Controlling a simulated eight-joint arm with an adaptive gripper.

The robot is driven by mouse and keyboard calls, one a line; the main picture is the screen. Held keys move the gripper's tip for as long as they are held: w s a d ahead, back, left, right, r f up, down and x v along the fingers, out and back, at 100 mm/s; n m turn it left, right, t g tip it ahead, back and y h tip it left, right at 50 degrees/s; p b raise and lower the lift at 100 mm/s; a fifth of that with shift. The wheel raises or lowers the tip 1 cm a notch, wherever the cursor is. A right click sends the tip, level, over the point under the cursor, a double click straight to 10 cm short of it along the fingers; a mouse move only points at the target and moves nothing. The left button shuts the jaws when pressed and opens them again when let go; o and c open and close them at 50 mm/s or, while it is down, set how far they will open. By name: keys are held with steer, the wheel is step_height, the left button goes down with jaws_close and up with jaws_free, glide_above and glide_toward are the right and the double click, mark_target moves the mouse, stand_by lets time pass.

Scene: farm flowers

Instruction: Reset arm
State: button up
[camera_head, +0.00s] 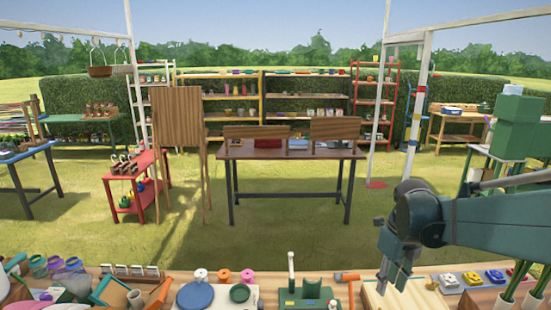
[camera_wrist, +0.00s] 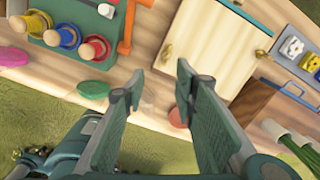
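My gripper (camera_head: 394,272) is at the right in the head view, low over the front workbench, with my green arm reaching in from the right edge. In the wrist view my gripper (camera_wrist: 158,80) shows two dark green fingers set apart with a clear gap between them. Nothing is held between the fingers. Below and beyond the fingertips lies the wooden bench top (camera_wrist: 140,62), with a pale wooden board (camera_wrist: 215,35) bearing small brass-coloured parts.
The front bench also holds a green device (camera_head: 307,292), a blue round plate (camera_head: 195,296), spools (camera_head: 224,275) and coloured blocks (camera_head: 472,278). Long green stems (camera_head: 517,280) stand at the right. A dark table (camera_head: 290,152) stands farther back on open grass.

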steer(key=s+a+r+n+t, duration=0.2)
steer(key=s+a+n, duration=0.3)
steer(key=n, duration=1)
steer(key=s+a+r+n+t, duration=0.3)
steer(key=s+a+n, duration=0.3)
steer(key=s+n, duration=0.6)
steer(key=n+t, duration=0.1)
steer(key=n, duration=0.3)
steer(key=shift+a, duration=0.25)
